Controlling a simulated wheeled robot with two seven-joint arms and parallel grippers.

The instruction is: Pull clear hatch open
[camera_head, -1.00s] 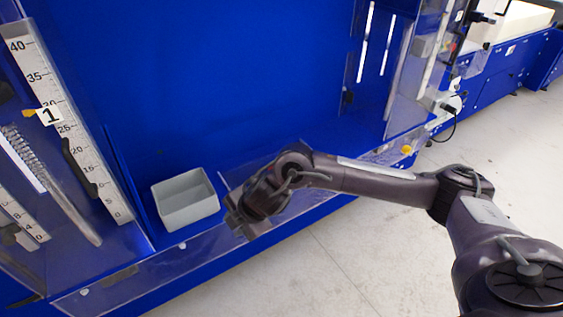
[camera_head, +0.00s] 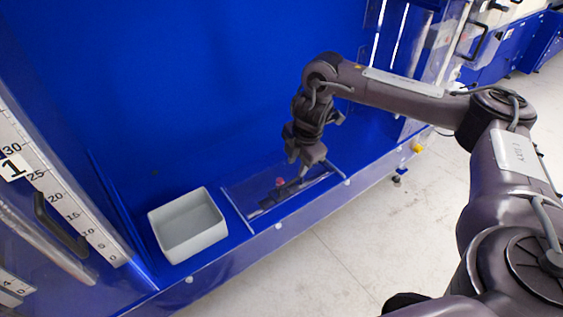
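A clear flat panel (camera_head: 240,189), which looks like the hatch, lies low in the blue station just right of the grey bin. A dark bar-like shape (camera_head: 268,203) and a small red spot (camera_head: 280,182) show on or through it; I cannot tell whether the bar is a handle. My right gripper (camera_head: 306,168) points down over the right part of the panel, close to the bar. I cannot tell whether it touches, or whether its fingers are apart. The panel looks flat. My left gripper is not in view.
A grey open bin (camera_head: 189,228) stands left of the panel. At far left is a clear upright panel with a black handle (camera_head: 60,228) and a numbered scale (camera_head: 62,190). A blue front ledge (camera_head: 250,254) runs below. The pale floor in front is clear.

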